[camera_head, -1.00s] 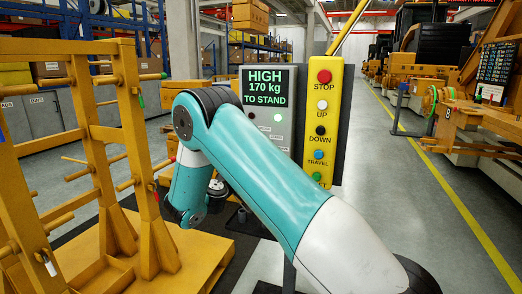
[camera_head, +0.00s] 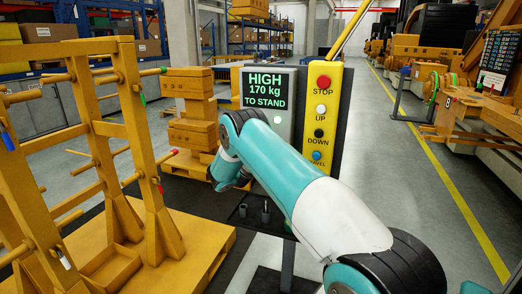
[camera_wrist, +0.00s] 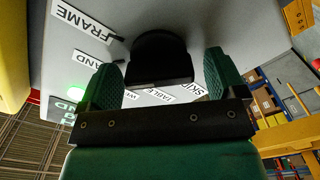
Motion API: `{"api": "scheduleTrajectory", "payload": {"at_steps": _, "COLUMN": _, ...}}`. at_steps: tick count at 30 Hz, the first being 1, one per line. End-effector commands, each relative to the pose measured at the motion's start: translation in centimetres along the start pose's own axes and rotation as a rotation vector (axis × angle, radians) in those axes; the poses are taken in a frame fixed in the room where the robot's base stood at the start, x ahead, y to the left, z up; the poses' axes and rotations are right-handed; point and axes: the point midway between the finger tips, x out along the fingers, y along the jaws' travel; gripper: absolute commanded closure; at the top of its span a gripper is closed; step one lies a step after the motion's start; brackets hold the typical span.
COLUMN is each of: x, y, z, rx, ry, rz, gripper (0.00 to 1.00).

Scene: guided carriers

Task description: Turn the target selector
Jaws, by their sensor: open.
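The target selector is a black knob (camera_wrist: 160,58) on a grey panel face in the wrist view. Labels around it read FRAME, TABLE and others partly hidden; a green lamp (camera_wrist: 97,88) glows beside the label ending in "AND". My gripper (camera_wrist: 164,80) is open, with one green finger on each side of the knob; I cannot tell whether either touches it. In the head view, the control box (camera_head: 268,92) shows "HIGH 170 kg TO STAND" above a lit green lamp (camera_head: 278,119). There my arm hides the knob and the gripper's fingers.
A yellow button strip (camera_head: 322,130) with STOP, UP and DOWN stands right of the box. A yellow frame with pegs (camera_head: 130,125) stands at left. Stacked yellow boxes (camera_head: 190,100) are behind my arm. A small dark shelf (camera_head: 250,222) holds sockets. The aisle at right is clear.

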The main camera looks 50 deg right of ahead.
Motion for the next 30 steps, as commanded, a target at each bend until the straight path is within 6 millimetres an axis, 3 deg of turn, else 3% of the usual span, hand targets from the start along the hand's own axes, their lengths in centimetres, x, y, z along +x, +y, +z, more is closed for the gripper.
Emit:
{"api": "scheduleTrajectory", "payload": {"at_steps": 9, "x": 0.36, "y": -0.01, "z": -0.02, "rx": 0.000, "ry": 0.001, "rz": 0.000, "gripper": 0.11}}
{"api": "scheduleTrajectory", "payload": {"at_steps": 16, "x": 0.32, "y": -0.01, "z": -0.04, "rx": 0.000, "ry": 0.001, "rz": 0.000, "gripper": 0.60}}
{"api": "scheduleTrajectory", "payload": {"at_steps": 30, "x": 0.28, "y": -0.42, "z": 0.30, "rx": 0.112, "ry": 0.001, "rz": 0.000, "gripper": 0.60}}
